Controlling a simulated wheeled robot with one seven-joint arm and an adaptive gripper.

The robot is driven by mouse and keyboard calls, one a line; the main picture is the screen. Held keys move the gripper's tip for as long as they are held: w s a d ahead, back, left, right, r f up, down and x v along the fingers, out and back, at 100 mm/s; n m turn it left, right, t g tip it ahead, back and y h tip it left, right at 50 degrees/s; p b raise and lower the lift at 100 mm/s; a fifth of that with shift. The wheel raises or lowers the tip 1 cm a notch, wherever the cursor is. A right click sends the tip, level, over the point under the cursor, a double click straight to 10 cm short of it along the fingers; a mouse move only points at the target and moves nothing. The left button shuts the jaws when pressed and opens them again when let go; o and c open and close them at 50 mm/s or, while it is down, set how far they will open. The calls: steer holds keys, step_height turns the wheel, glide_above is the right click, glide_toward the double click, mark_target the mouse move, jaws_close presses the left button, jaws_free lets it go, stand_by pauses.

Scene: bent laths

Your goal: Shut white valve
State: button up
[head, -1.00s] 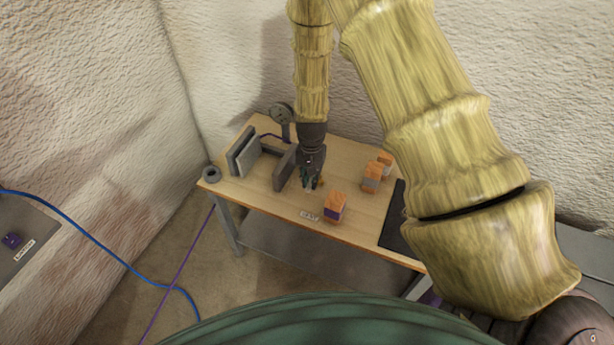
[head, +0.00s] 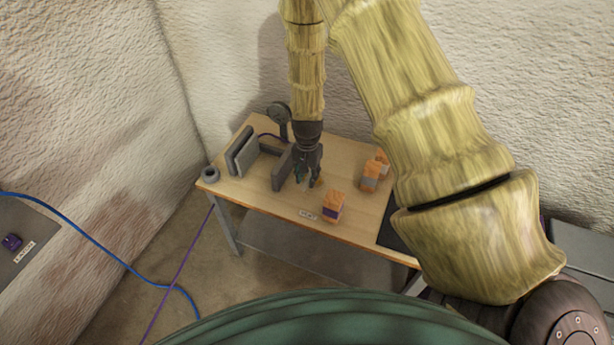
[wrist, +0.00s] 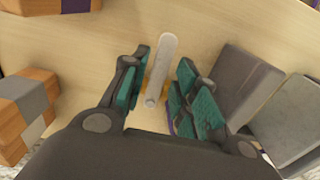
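The white valve shows in the wrist view as a pale round bar, its handle (wrist: 162,65), with a bit of yellow beneath it. The gripper is open, and I see no grip on the bar. In the head view my gripper (head: 307,172) points down over the wooden table (head: 275,205); the valve is mostly hidden there by the fingers.
Grey upright plates (head: 243,155) stand left of the gripper, with another grey plate (head: 281,170) close beside it. Orange blocks with bands stand to the right (head: 370,176) and in front (head: 333,206). A dark mat (head: 390,228) lies at the right. A grey ring (head: 211,174) sits at the left corner.

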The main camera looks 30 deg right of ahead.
mark_target(307, 180)
steer(key=shift+a, duration=0.1)
step_height(307, 180, up, 12)
stand_by(0.9)
stand_by(0.4)
